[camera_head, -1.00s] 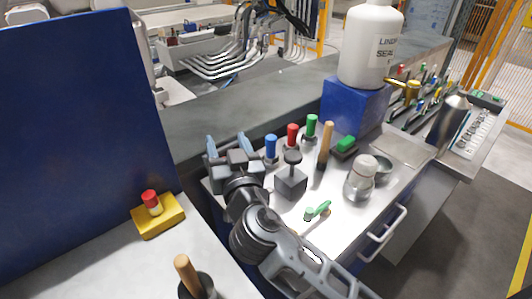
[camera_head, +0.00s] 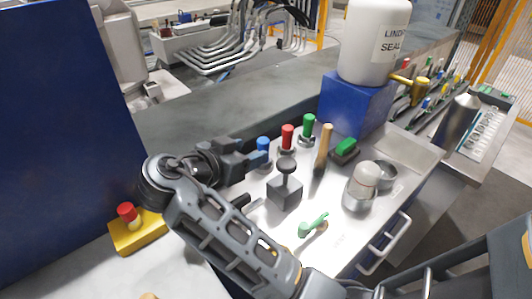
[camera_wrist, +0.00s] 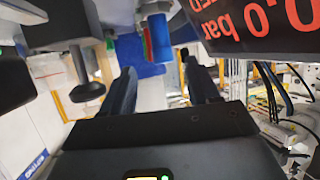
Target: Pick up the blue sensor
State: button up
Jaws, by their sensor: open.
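The blue sensor (camera_head: 263,146) stands upright on the metal bench, leftmost in a row with a red and a green one. My gripper (camera_head: 252,160) is just left of it, pointing right towards it. In the wrist view, my gripper (camera_wrist: 163,85) has its two dark fingers apart with nothing held between them. There the blue sensor (camera_wrist: 159,38) appears upside down beyond the fingertips, roughly in line with the gap. In the head view the gripper partly hides the sensor's lower part; I cannot tell whether they touch.
The red sensor (camera_head: 288,136) and green sensor (camera_head: 309,126) stand beside it. A dark block with a knob (camera_head: 285,190) is close in front. A wooden-handled tool (camera_head: 322,150), a blue box (camera_head: 352,105) and a shaker (camera_head: 361,187) are further right. A display (camera_wrist: 262,25) shows in the wrist view.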

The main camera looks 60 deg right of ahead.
aim_at(260, 145)
jog(key=p+x, duration=0.2)
jog(key=x, duration=0.4)
jog(key=shift+w+d+r, duration=0.1)
jog(key=shift+d+r, duration=0.05)
jog(key=shift+d, duration=0.05)
jog(key=shift+d+f, duration=0.3)
jog(key=shift+d, duration=0.15)
jog(key=shift+c, duration=0.3)
jog(key=c, duration=1)
jog(key=shift+c, duration=0.2)
jog(key=shift+r, duration=0.15)
